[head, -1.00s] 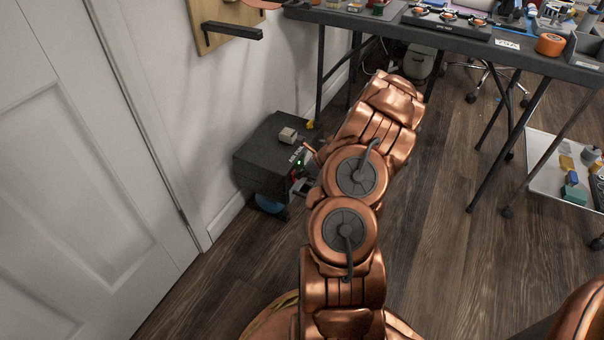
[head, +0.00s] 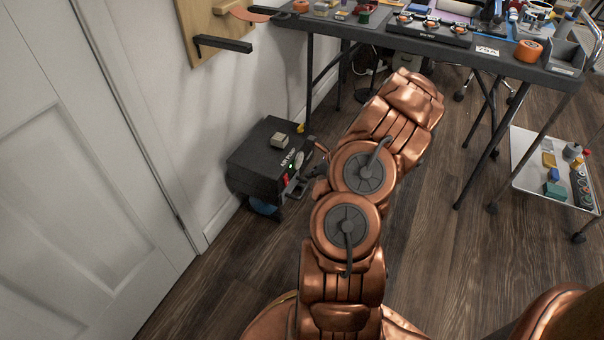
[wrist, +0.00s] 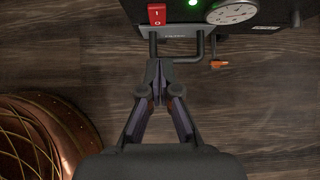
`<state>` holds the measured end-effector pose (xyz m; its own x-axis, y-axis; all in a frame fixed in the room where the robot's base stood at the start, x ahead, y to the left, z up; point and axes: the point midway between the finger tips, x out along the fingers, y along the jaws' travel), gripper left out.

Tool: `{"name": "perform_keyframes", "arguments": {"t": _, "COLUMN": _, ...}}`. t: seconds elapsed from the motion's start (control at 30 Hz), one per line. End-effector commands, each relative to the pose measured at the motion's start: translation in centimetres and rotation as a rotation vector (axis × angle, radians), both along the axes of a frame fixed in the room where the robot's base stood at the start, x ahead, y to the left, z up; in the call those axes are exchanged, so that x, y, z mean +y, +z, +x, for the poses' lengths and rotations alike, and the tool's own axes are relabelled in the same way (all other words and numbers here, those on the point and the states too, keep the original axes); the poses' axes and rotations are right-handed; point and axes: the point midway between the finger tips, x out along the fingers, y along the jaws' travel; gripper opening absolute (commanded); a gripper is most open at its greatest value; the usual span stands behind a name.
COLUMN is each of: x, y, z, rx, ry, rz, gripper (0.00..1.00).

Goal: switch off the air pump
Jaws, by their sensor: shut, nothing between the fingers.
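The air pump (head: 262,160) is a black box on the floor against the wall, left of my arm in the head view. In the wrist view its front panel (wrist: 185,31) is at the top edge. The red rocker switch (wrist: 157,14) is marked 1 and 0, and a green light (wrist: 193,3) glows beside it. A round gauge (wrist: 232,12) is to the right. My gripper (wrist: 159,68) is shut and empty, its tips just below the panel and the switch, near the dark bar under it. In the head view the gripper is mostly hidden by my arm.
A white door (head: 80,150) and wall stand left of the pump. A white lower tray (head: 530,178) holds small parts. Wood floor is open around.

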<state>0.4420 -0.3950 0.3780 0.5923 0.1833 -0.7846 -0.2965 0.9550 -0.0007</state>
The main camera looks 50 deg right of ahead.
Motion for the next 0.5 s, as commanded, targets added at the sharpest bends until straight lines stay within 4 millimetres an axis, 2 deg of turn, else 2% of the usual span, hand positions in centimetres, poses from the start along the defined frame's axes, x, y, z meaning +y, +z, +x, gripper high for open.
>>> {"name": "perform_keyframes", "arguments": {"t": 0.03, "x": -0.3, "y": 1.2, "z": -0.6, "rx": -0.002, "ry": -0.003, "rz": -0.002, "gripper": 0.00}}
{"name": "perform_keyframes", "arguments": {"t": 0.2, "x": -0.6, "y": 2.8, "z": -1.9, "rx": 0.000, "ry": -0.001, "rz": 0.000, "gripper": 0.00}}
{"name": "perform_keyframes", "arguments": {"t": 0.5, "x": -0.7, "y": 3.5, "z": -2.5, "rx": 0.001, "ry": 0.001, "rz": 0.003, "gripper": 0.00}}
